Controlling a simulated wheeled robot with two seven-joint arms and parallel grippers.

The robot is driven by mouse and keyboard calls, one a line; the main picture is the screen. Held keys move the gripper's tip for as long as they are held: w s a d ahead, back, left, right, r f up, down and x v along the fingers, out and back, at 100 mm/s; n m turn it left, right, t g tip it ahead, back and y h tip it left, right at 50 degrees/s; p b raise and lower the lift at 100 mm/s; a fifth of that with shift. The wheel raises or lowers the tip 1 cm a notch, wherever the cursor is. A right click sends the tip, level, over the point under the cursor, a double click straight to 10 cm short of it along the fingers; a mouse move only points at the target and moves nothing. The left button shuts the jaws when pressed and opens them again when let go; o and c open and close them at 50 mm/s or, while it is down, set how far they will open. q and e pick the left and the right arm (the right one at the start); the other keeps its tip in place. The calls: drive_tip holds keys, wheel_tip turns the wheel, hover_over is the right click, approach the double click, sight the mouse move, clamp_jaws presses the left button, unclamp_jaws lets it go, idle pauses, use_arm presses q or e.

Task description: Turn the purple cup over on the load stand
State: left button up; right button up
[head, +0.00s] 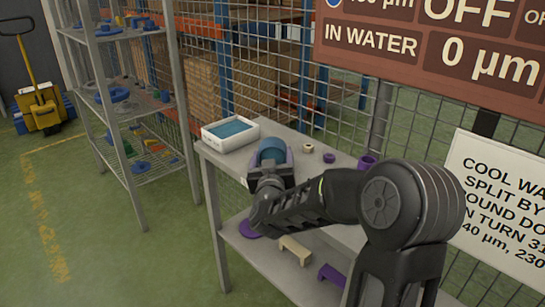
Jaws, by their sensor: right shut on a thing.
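The purple cup (367,162) is a small purple round piece on the grey stand (325,150), right of its middle. My forearm hides part of it, and I cannot tell surely which way its mouth faces. My right gripper (271,168) is at the left part of the stand top, left of the purple cup and apart from it. It is shut on a teal-blue round piece (271,151), with pale lavender sides around that piece. Whether that piece touches the stand top is hidden. My left gripper is not in view.
A white tray with a blue inside (230,132) stands at the stand's left end. The lower shelf holds a beige bench-like piece (295,249) and purple pieces. Wire mesh stands behind.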

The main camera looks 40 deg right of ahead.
drive_tip(key=shift+f, duration=0.15)
drive_tip(key=o, duration=1.7)
drive_tip(key=shift+o, duration=0.2)
drive_tip(key=v, duration=0.8)
